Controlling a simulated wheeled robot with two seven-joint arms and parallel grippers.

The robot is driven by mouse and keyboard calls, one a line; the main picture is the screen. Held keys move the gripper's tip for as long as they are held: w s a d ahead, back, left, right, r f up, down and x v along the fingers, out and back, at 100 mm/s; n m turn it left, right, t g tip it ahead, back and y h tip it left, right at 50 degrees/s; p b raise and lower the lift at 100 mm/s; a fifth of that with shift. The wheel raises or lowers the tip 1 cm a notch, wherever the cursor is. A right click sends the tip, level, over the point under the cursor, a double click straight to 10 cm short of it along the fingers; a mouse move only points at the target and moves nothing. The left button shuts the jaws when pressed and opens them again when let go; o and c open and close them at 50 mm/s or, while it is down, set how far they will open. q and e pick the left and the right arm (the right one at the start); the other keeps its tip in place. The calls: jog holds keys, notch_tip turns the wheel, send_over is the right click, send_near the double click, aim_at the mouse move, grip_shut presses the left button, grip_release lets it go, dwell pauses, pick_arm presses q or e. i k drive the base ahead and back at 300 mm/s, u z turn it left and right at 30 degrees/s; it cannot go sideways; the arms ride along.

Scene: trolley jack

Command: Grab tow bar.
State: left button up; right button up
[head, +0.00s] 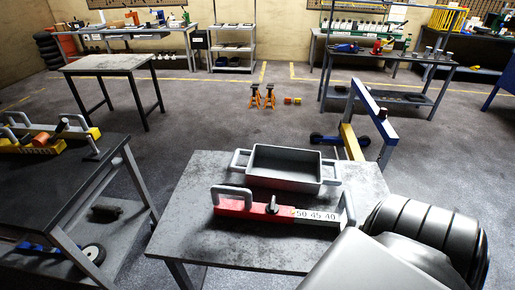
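A long red and white bar (243,207) lies on the near grey table, most likely the tow bar. It has a grey loop handle at its left end and another grey upright handle at its right end. A black knob stands near its middle, and a white scale reads 50 45 40. A grey open tray (285,178) with side handles sits right behind it. Neither of my grippers shows in the head view.
The bar and tray rest on the near table (190,215). A large dark ribbed shape and a grey block cover its front right corner. A dark workbench (60,185) with a yellow tool carrier (30,146) stands left. A blue and yellow frame (352,140) stands behind right.

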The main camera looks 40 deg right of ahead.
aim_at(248, 209)
jog(key=k, duration=1)
jog(key=z, duration=1.75)
jog(key=i, duration=0.5)
